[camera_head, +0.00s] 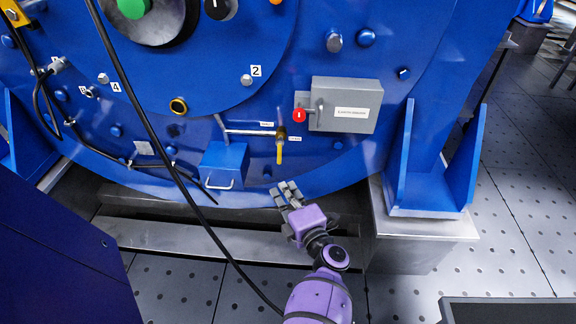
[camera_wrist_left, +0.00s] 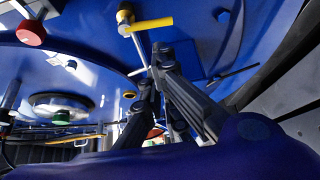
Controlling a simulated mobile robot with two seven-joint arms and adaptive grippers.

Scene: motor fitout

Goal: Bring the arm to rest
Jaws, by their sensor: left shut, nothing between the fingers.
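My left gripper (camera_head: 287,188) is in front of the lower part of the big blue motor housing (camera_head: 300,40), its purple arm coming up from the bottom of the head view. It is shut and empty. In the left wrist view its dark fingers (camera_wrist_left: 158,62) point up toward the blue housing. A valve with a yellow lever (camera_head: 280,152) is just above the fingertips in the head view and also shows in the left wrist view (camera_wrist_left: 150,25). The fingers appear apart from it. My right gripper is in neither view.
A grey box (camera_head: 360,103) with a red knob (camera_head: 299,116) is up to the right. A small blue box with a handle (camera_head: 224,166) is left of the gripper. A black cable (camera_head: 150,118) hangs across the left. Perforated floor (camera_head: 520,220) is open at right.

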